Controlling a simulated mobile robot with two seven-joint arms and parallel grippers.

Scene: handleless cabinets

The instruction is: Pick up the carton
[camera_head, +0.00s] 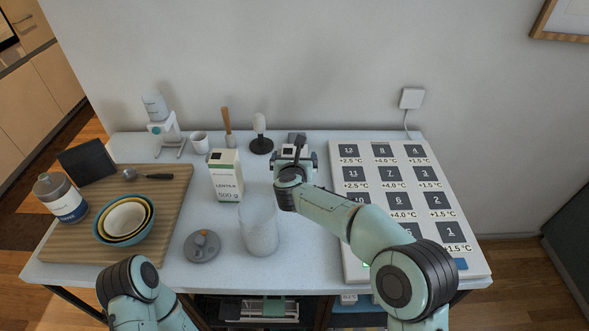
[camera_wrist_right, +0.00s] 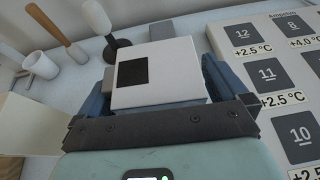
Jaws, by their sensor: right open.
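A white carton with a black square on its top (camera_wrist_right: 158,73) fills the space between the fingers in the right wrist view. In the head view it is mostly hidden behind my right gripper (camera_head: 296,163). My right gripper (camera_wrist_right: 160,88) is open, with one blue finger on each side of this carton; whether they touch it I cannot tell. A second white carton, marked as lentils, 500 g (camera_head: 227,183), stands upright to the left of the gripper. My left arm shows at the lower left of the head view, but its gripper is out of view.
A clear glass jar (camera_head: 260,232) and grey lid (camera_head: 202,246) stand in front. A wooden board (camera_head: 172,200) holds nested bowls (camera_head: 124,219) and a jar (camera_head: 60,198). A dark-based stand (camera_head: 261,144) is behind. A large numbered panel (camera_head: 352,262) lies to the right.

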